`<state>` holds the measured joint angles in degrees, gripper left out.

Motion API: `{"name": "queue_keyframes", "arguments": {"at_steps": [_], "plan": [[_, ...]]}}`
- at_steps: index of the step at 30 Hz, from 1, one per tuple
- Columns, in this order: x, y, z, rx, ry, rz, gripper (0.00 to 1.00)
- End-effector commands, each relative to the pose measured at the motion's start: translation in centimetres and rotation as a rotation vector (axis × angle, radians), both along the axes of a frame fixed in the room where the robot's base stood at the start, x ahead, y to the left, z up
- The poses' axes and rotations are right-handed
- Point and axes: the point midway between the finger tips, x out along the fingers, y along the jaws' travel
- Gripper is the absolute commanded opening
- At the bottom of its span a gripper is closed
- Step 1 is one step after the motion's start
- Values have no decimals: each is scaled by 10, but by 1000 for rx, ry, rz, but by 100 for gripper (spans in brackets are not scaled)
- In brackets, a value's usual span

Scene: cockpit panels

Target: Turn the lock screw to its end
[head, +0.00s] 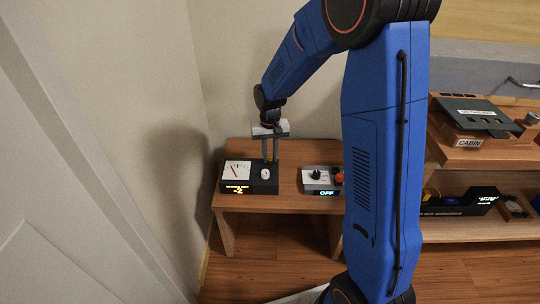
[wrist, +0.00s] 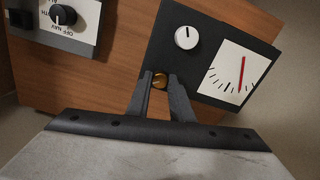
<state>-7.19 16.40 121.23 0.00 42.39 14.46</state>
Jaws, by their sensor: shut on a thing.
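The lock screw is a small brass-coloured round head (wrist: 159,80) at the edge of a dark gauge panel (wrist: 208,22). In the wrist view my gripper (wrist: 160,79) has its two fingertips on either side of the screw, shut on it. In the head view my gripper (head: 270,158) points down at the back right of the panel (head: 264,187), and the screw cannot be made out there. The panel has a white knob (wrist: 187,37) and a white dial (wrist: 235,72) with a red needle. Its lit display (head: 237,189) seems to read -2.
A second panel (head: 318,181) with a black knob and an orange part stands to the right on the same wooden table (head: 285,207), its display reading OFF. Shelves with a CABIN panel (head: 470,142) stand further right. A wall is close on the left.

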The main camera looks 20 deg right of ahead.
Motion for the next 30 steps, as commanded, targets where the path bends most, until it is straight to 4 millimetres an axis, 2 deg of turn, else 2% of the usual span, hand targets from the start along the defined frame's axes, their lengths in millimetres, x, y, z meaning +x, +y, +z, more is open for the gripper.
{"name": "queue_keyframes", "arguments": {"at_steps": [21,30], "plan": [[0,0,1,0,-1,669,0],[1,0,1,0,-2,879,0]]}}
